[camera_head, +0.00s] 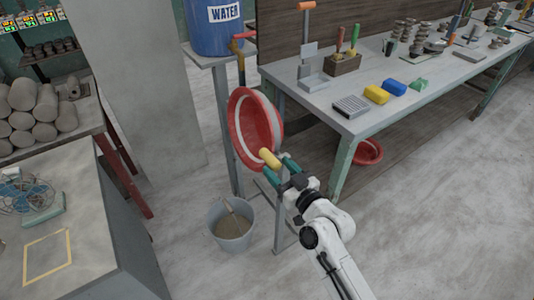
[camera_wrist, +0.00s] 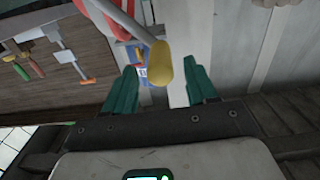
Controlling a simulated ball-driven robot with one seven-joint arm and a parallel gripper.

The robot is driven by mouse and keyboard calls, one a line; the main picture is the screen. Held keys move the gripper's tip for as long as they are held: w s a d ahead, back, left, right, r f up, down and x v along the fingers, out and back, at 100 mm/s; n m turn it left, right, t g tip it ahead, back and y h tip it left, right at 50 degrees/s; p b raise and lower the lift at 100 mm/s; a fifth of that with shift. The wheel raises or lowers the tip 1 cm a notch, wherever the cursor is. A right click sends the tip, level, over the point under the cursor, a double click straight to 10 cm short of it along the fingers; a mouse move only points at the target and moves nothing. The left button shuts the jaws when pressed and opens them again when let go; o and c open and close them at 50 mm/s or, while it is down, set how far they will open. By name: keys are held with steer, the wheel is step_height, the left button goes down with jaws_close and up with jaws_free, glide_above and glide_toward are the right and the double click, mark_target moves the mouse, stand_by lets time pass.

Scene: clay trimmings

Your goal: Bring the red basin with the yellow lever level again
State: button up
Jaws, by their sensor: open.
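In the wrist view the yellow lever (camera_wrist: 159,63) ends a grey rod, and part of the red basin (camera_wrist: 97,14) shows at the top. My gripper (camera_head: 285,160) is open at the lever. In the wrist view its green fingers (camera_wrist: 162,88) stand on either side of the yellow end, with gaps visible; I cannot tell how deep the lever sits between them.
A grey bucket (camera_head: 232,229) with murky contents stands on the floor below the basin. A blue water barrel (camera_head: 213,28) stands behind. The workbench (camera_head: 352,122) with tools and sponges is at the right, with another red basin (camera_head: 368,152) beneath it. Floor at the lower right is clear.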

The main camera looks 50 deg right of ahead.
mark_target(267, 157)
steer(key=shift+p+x, duration=0.65)
steer(key=shift+x, duration=2.5)
steer(key=shift+f, duration=0.1)
jaws_close()
